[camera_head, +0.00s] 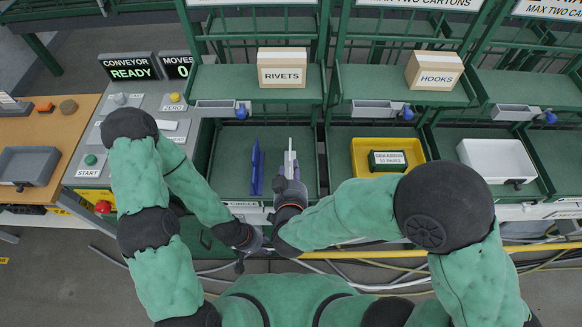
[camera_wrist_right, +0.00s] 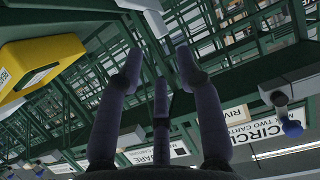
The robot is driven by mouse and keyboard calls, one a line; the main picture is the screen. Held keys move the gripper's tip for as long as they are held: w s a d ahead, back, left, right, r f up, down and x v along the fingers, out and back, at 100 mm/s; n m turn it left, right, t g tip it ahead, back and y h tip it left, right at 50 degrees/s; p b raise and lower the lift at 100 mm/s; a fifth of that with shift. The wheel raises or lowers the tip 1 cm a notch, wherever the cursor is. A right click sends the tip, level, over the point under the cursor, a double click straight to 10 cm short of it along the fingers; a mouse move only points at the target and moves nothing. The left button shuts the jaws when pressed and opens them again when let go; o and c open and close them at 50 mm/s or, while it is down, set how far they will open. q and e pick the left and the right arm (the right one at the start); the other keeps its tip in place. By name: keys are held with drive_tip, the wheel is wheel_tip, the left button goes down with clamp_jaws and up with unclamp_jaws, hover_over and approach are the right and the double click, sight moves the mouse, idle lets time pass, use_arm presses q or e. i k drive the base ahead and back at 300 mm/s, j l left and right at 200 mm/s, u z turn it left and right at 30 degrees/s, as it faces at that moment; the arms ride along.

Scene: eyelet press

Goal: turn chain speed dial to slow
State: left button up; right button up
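A grey control panel (camera_head: 142,96) stands at the left. It carries a small knob (camera_head: 119,98) on a light plate, a yellow ZERO button (camera_head: 174,97) and a green START button (camera_head: 90,160). I cannot tell which control is the chain speed dial, as its label is not readable and my left arm covers part of the panel. My left gripper (camera_head: 243,262) is low in the middle, well right of the panel; its fingers are too unclear to judge. My right gripper (camera_head: 290,182) is at the middle bin, far from the panel. In the right wrist view its fingers (camera_wrist_right: 160,75) are spread and empty.
A CONVEYOR READY display (camera_head: 129,67) stands behind the panel, and a red button (camera_head: 103,207) is at its front. A blue upright piece (camera_head: 257,168) stands in the middle bin. RIVETS (camera_head: 282,75) and HOOKS (camera_head: 434,77) cartons sit above. A yellow tray (camera_head: 359,170) is right.

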sight(119, 98)
drive_tip(key=u, duration=1.35)
